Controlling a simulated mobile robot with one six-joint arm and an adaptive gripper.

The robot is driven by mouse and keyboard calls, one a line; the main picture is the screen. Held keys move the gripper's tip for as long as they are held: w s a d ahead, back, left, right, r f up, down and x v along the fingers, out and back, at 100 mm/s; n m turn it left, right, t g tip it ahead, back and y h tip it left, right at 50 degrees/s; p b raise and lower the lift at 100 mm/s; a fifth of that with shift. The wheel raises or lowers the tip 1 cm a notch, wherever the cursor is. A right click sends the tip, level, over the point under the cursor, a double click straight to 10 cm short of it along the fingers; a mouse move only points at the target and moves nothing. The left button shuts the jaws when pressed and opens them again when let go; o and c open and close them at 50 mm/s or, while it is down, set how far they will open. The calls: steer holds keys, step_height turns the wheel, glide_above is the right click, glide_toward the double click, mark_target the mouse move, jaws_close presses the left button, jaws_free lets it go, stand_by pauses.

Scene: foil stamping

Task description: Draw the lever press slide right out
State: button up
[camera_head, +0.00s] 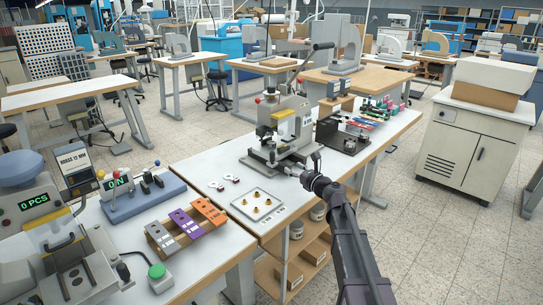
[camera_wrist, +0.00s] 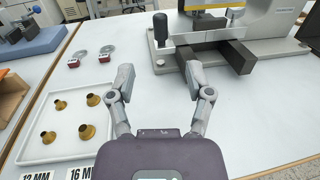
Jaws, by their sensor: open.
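The lever press (camera_head: 292,125) is a grey machine with a raised lever, standing on the white bench. In the wrist view its grey base (camera_wrist: 273,53) carries a dark bar, which looks like the slide (camera_wrist: 238,60), jutting towards me. An upright black knob (camera_wrist: 161,28) stands at the base's left end. My gripper (camera_wrist: 159,68) is open and empty, its fingertips short of the base and roughly in line with the knob.
A white tray (camera_wrist: 45,100) with several brass pieces lies left of my gripper. Two small red-and-white parts (camera_wrist: 75,62) lie behind it. Size labels (camera_wrist: 82,173) sit along the front. A dark stand with coloured items (camera_head: 350,138) is right of the press. Bare bench lies before the press.

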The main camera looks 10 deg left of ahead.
mark_target(274, 155)
steer(key=x, duration=1.3)
jaws_close()
